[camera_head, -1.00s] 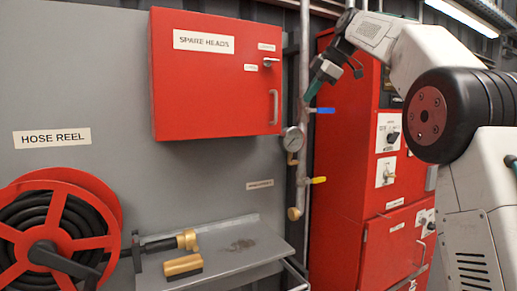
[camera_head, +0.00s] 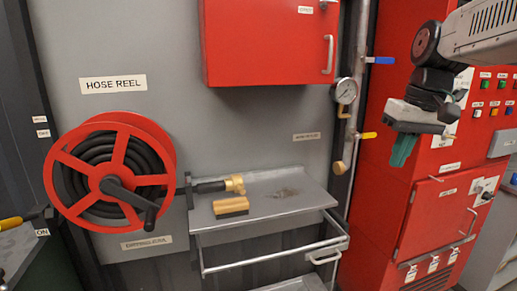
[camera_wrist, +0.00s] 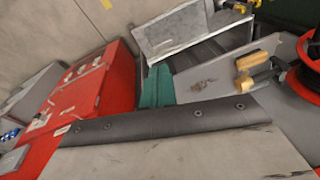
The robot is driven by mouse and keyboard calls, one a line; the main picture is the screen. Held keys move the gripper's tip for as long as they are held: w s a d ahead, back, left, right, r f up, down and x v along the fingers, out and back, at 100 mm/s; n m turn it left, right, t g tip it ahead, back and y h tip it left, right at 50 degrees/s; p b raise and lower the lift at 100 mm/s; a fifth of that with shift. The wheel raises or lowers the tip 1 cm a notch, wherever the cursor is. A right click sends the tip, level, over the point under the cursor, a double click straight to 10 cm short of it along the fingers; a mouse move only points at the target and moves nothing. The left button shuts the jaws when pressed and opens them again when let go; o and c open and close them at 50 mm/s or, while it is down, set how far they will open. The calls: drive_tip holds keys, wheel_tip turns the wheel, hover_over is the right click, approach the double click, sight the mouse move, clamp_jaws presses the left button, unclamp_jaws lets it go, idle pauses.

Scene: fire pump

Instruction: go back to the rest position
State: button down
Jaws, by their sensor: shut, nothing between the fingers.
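My gripper (camera_head: 402,150) hangs at the right of the head view, in front of the red control cabinet, with its green fingers pointing down. The fingers are shut with nothing between them. The gripper appears clear of the cabinet and the pipe, touching nothing that I can see.
A hose reel (camera_head: 115,175) is on the left wall. A shelf (camera_head: 290,190) holds a brass nozzle (camera_head: 235,184) and a brass-coloured block (camera_head: 231,205). A red box (camera_head: 268,45) hangs above. A gauge (camera_head: 345,91) and valve pipe stand left of the red cabinet (camera_head: 425,205).

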drive_tip(key=s+f, duration=0.4)
drive_tip(key=s, duration=0.3)
drive_tip(key=s+a+f+h, duration=0.1)
drive_tip(key=s+f, duration=0.3)
drive_tip(key=s, duration=0.4)
drive_tip(key=s+a+f+m, duration=0.1)
drive_tip(key=s+f, duration=0.3)
drive_tip(key=s, duration=0.4)
